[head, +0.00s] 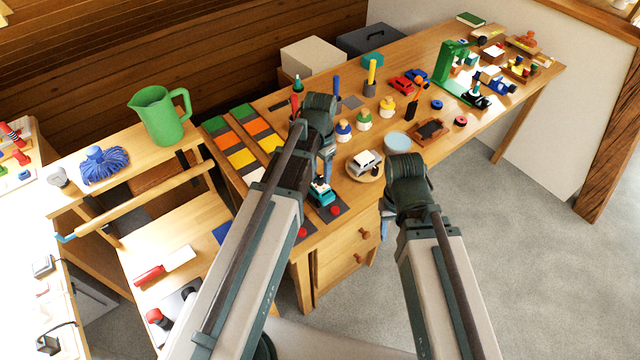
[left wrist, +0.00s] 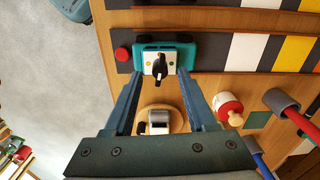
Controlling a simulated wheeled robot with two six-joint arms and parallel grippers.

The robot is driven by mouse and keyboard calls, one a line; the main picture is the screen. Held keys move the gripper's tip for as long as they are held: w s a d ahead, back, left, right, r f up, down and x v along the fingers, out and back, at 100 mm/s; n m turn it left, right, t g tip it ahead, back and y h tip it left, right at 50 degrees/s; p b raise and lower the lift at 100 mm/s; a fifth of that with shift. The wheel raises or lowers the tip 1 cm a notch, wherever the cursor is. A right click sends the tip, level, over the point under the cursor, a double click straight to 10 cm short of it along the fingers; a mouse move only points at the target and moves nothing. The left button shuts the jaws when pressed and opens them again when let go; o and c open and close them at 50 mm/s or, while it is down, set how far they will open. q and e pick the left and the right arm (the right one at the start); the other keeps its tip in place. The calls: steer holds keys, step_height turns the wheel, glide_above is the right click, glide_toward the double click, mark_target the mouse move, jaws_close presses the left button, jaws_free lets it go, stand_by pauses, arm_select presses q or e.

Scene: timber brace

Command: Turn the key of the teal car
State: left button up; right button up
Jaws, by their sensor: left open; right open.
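The teal car (head: 322,193) sits on a dark strip on the bench, partly hidden by my left arm in the head view. In the left wrist view the teal car (left wrist: 188,55) lies just beyond my fingertips, with a black key (left wrist: 160,68) standing on a pale plate on its near side. My left gripper (left wrist: 159,74) is open, its two fingers on either side of the key with gaps to it; I cannot tell their height above it. In the head view my left gripper (head: 326,168) points down over the car. My right gripper (head: 385,228) hangs open and empty by the bench's front edge.
A white toy car (head: 366,161) on a round wooden disc stands close to the teal car. A red button (left wrist: 123,54) is beside the teal car. Colored tiles (head: 242,158), knobbed pots (head: 363,120) and a pale blue bowl (head: 397,142) stand around. Floor at right is clear.

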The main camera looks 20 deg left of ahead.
mark_target(320, 180)
arm_select(q)
steer(key=shift+f+b, duration=0.85)
steer(key=shift+f, duration=0.5)
arm_select(e)
step_height(320, 180, down, 3)
steer(key=shift+r, duration=0.2)
arm_select(q)
jaws_close()
